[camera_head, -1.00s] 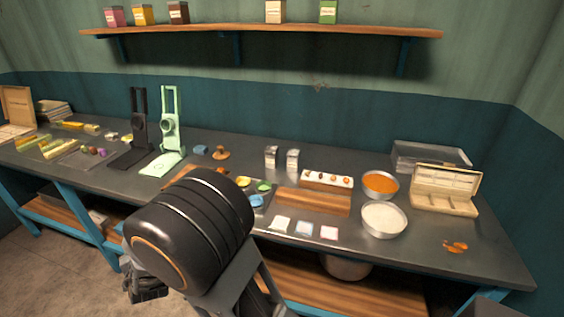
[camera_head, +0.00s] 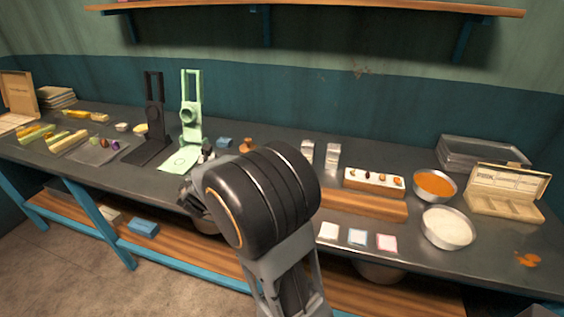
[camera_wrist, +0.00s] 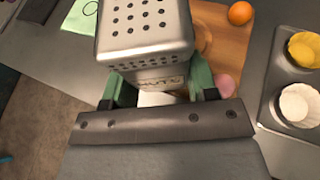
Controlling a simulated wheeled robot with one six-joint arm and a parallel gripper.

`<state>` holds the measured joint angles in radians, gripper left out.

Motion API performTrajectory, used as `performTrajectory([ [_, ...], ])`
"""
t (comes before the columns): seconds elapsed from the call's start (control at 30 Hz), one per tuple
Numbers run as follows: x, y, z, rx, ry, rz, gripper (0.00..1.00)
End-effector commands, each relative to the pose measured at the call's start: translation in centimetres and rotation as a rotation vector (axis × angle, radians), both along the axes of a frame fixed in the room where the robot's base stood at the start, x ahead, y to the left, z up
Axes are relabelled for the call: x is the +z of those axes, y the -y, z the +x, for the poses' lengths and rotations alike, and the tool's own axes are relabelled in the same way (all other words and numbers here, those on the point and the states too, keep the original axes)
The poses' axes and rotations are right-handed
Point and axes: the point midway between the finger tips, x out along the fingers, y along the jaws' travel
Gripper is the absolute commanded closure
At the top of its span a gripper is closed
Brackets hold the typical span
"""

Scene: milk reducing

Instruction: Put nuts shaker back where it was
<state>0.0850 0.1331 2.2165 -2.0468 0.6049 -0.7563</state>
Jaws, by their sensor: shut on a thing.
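The nuts shaker (camera_wrist: 146,28) is a metal shaker with a holed top, and part of its lettering shows. In the wrist view my gripper (camera_wrist: 158,88) is shut on it, with green-sided fingers on either side of its body. In the head view my gripper (camera_head: 194,192) is at the table's front edge, below the pale green stand, mostly hidden by my black wrist. The shaker cannot be made out clearly there. Two more shakers, a left one (camera_head: 307,152) and a right one (camera_head: 332,155), stand side by side on the table behind the wooden board.
A wooden board (camera_head: 362,206) lies right of my arm. A topping box (camera_head: 374,183), an orange-filled bowl (camera_head: 434,185) and a white-filled bowl (camera_head: 447,228) stand near it. The green stand (camera_head: 190,115) and black stand (camera_head: 154,115) rise at left. A wall shelf (camera_head: 400,8) overhangs the back.

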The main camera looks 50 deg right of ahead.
Motion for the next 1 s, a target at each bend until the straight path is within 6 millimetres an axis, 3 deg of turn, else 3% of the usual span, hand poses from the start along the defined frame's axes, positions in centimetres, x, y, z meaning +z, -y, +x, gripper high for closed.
performTrajectory([
  [0.03,0.2,2.8,-0.1,-0.071,0.008,0.002,0.75],
  [0.1,1.1,6.1,-0.5,-0.153,0.008,0.002,0.75],
  [0.3,3.7,13.4,-2.5,-0.322,0.006,0.003,0.75],
  [0.4,4.6,15.8,-3.4,-0.372,0.002,0.002,0.75],
  [0.63,5.7,18.9,-4.4,-0.422,-0.003,0.003,0.75],
  [1.0,2.1,27.0,-2.1,-0.427,-0.008,0.002,0.75],
])
